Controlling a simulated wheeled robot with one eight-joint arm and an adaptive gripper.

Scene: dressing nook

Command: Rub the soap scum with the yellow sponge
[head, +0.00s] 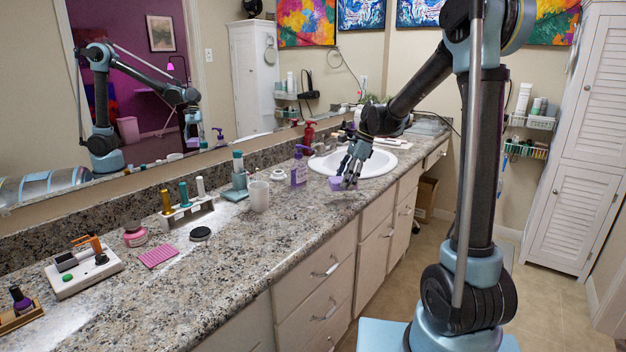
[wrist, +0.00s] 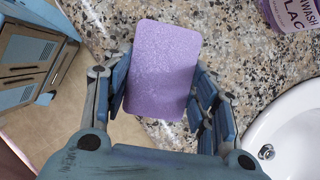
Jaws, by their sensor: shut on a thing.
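My gripper (head: 345,180) is over the counter's front part, just left of the sink. Its fingers (wrist: 160,85) are shut on a purple sponge (wrist: 165,65), a rounded block gripped from both sides in the wrist view. The sponge also shows as a small purple patch (head: 336,184) under the fingers in the head view. I cannot tell whether it touches the counter. I see no yellow sponge in either view. A pale, whitish patch (head: 62,322) lies on the counter at the near left; I cannot tell if it is soap scum or glare.
The white sink (head: 378,162) is right of my gripper. Farther left are a bottle rack (head: 188,214), a pink mat (head: 158,257) and a white tray (head: 84,270). Drawers (head: 318,285) are below.

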